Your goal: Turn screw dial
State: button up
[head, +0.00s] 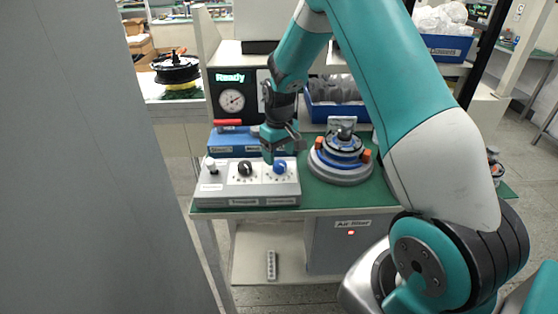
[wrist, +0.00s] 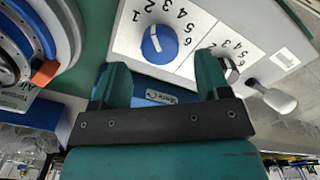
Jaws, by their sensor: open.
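A grey control box (head: 220,190) sits on the green bench top with a blue dial (head: 280,167) and a black dial (head: 245,169) on its upper face. Its front labels are too small to read surely. In the wrist view the blue dial (wrist: 160,44) has a white pointer mark and a ring of numbers. The black dial (wrist: 230,71) is partly hidden by the right finger. My gripper (head: 270,156) is just above and behind the blue dial. In the wrist view my gripper (wrist: 162,65) is open and empty, its fingers apart from the blue dial, which shows beyond the gap.
A white knob (head: 212,166) stands at the box's left end. Behind is a blue case (head: 228,140) with a red handle. A round hub motor fixture (head: 340,165) stands close to the right. A gauge panel (head: 232,98) reads "Ready".

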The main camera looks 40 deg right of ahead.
aim_at(280, 163)
jog(key=shift+f, duration=1.9)
jog(key=c, duration=0.9)
